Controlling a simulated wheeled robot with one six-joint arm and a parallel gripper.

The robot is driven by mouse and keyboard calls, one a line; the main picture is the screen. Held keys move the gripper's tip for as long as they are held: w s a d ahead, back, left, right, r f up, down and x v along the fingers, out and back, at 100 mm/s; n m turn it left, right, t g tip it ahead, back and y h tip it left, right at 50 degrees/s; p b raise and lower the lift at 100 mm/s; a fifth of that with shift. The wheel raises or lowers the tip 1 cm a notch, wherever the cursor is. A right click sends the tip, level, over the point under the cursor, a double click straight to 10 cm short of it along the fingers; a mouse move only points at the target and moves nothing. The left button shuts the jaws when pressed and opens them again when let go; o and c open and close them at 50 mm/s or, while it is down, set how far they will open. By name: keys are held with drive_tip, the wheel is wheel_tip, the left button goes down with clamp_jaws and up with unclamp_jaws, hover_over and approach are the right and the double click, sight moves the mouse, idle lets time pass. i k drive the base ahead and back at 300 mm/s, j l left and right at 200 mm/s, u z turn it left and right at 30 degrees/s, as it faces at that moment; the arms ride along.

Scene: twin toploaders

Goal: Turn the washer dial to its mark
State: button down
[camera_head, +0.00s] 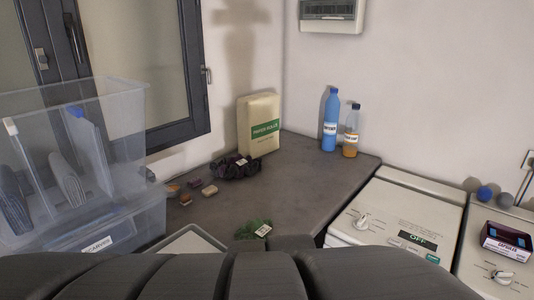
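Two white top-loading machines stand side by side at the right. The left machine (431,206) has a white dial (362,217) on its panel, with small marks around it too small to read. A dark display (415,238) reading "OFF" sits right of that dial. The right machine (467,250) is cut by the frame edge and has a similar white dial (502,277). I cannot tell from labels which machine is the washer. My gripper is not in view; dark grey parts of my own body fill the bottom edge and hide the machines' lower fronts.
A dark counter (300,185) holds a paper bag (259,125), a blue bottle (331,120), an amber bottle (351,131), a dark net bundle (236,168) and a green bundle (253,229). A clear bin (126,127) stands left. A capsules box (507,241) lies on the right machine.

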sight(362, 225)
drive_tip(key=i+l+z, duration=0.35)
drive_tip(key=i+l, duration=0.35)
drive_tip(key=l, duration=0.1)
